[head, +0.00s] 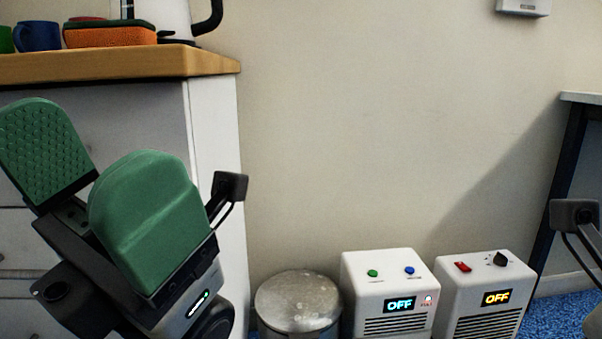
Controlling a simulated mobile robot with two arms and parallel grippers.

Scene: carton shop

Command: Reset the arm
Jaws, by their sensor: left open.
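My left gripper (95,165) is at the left of the head view, raised in front of the white cabinet. Its two green padded fingers stand apart with nothing between them. A small dark camera mount sticks up at its right side. My right arm shows only as a dark part at the right edge. The right gripper's fingers are outside the picture.
The wooden counter (120,66) above my left gripper holds a blue mug (38,36) and an orange-and-green sponge (110,34). A metal bin (298,302) and two white boxes (388,285) (487,285) reading OFF stand by the wall. A table (582,98) is at right.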

